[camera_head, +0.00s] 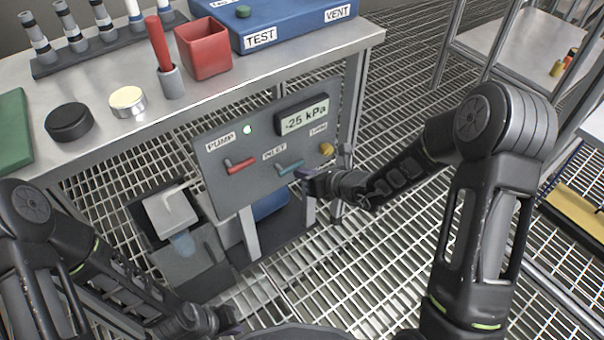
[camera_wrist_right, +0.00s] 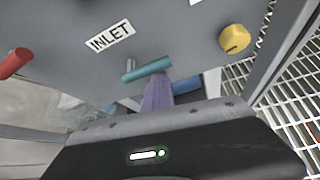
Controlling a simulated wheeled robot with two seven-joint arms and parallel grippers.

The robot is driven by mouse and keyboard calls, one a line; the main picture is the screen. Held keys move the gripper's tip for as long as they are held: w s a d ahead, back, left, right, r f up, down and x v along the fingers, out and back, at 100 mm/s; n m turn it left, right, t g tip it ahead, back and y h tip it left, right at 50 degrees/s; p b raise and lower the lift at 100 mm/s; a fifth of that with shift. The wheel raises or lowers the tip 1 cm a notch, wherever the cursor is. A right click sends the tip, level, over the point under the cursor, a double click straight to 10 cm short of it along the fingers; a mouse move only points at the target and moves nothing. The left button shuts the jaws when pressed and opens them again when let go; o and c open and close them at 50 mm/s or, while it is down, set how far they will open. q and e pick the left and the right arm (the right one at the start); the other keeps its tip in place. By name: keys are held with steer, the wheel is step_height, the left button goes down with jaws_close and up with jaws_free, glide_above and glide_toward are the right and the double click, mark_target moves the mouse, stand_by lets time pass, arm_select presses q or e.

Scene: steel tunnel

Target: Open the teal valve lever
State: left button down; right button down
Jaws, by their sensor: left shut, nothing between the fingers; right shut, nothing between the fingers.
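The teal valve lever (camera_head: 289,168) sticks out of the grey panel (camera_head: 222,180) beside the INLET label (camera_head: 275,154). It lies roughly sideways, tilted a little. It also shows in the right wrist view (camera_wrist_right: 147,69), with the purple fingers of my right gripper (camera_wrist_right: 157,92) just below its bar. My right gripper (camera_head: 303,173) is shut and empty at the lever's right end; I cannot tell whether it touches. My left gripper (camera_head: 226,320) is shut and empty, low at the bottom, away from the panel.
A red lever (camera_head: 240,165) sits left of the teal one, under the PUMP label. A yellow knob (camera_head: 326,149) is to the right, and a display (camera_head: 303,117) above reads -25 kPa. A bench (camera_head: 110,135) with several items stands above.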

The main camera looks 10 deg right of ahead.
steer(key=shift+w+r, duration=0.3)
steer(key=shift+r, duration=0.2)
steer(key=f+p+v, duration=0.1)
steer(key=p+v, duration=0.1)
steer(key=v, duration=0.5)
steer(key=shift+s+r, duration=0.3)
steer(key=shift+s, duration=0.3)
steer(key=shift+d, duration=0.2)
